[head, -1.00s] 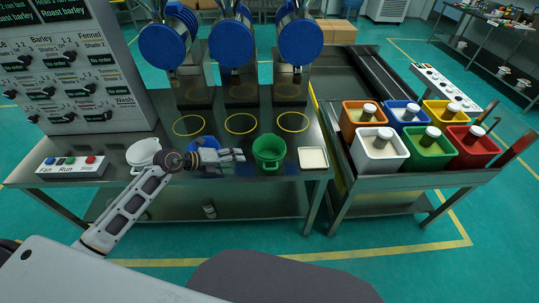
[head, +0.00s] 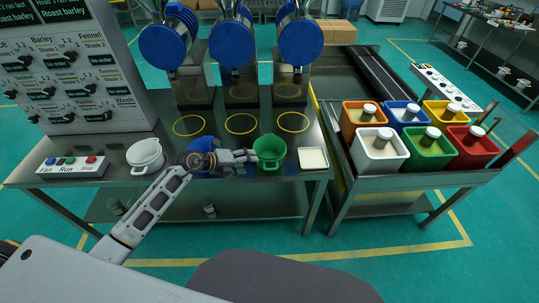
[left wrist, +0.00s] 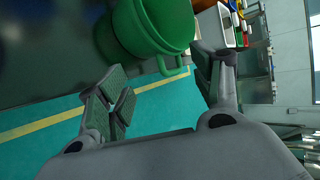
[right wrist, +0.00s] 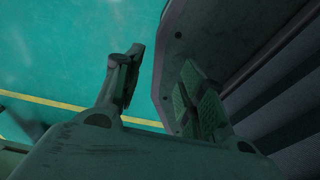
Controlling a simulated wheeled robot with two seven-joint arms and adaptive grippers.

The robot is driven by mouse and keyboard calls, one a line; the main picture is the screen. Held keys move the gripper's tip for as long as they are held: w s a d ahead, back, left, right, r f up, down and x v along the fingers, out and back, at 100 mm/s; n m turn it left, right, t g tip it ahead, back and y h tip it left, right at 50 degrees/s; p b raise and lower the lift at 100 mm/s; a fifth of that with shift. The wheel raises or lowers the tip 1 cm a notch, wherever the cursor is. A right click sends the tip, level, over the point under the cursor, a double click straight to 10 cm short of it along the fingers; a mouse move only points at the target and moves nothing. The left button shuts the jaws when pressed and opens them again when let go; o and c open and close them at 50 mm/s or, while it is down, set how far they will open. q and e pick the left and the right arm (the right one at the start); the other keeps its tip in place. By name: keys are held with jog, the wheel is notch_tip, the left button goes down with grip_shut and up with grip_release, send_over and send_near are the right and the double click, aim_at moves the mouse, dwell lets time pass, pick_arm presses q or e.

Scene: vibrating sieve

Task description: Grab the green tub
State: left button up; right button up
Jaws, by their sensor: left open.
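The green tub (head: 269,152) stands upright on the steel table, between a blue tub (head: 203,146) and a white square tray. My left gripper (head: 252,157) is just left of the green tub, with its fingers pointing at it. In the left wrist view the green tub (left wrist: 155,25) lies just beyond the fingertips, and its side handle (left wrist: 173,68) reaches toward the gap between the open fingers (left wrist: 160,85). I cannot tell whether a finger touches it. My right gripper (right wrist: 160,90) shows only in the right wrist view, open and empty beside a grey panel.
A white tub (head: 145,155) and a button box (head: 73,166) stand at the left. The white square tray (head: 312,158) is close right of the green tub. Yellow rings (head: 241,123) mark the table behind. Coloured bins (head: 430,147) fill the cart at right.

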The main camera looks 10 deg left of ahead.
aim_at(264, 163)
pick_arm(q)
jog(key=x, duration=0.2)
jog(key=shift+w+d+f, duration=0.15)
jog(key=shift+w+f, duration=0.05)
pick_arm(e)
jog(key=shift+d, duration=0.5)
jog(key=shift+a, duration=0.15)
pick_arm(q)
jog(key=shift+w+d+f, duration=0.2)
jog(key=shift+w+d, duration=0.05)
jog(key=shift+d, duration=0.1)
jog(key=shift+x, duration=1.55)
jog(key=shift+w+d+f, duration=0.2)
jog(key=shift+d+f, duration=0.1)
pick_arm(e)
jog(key=shift+s+r, duration=0.1)
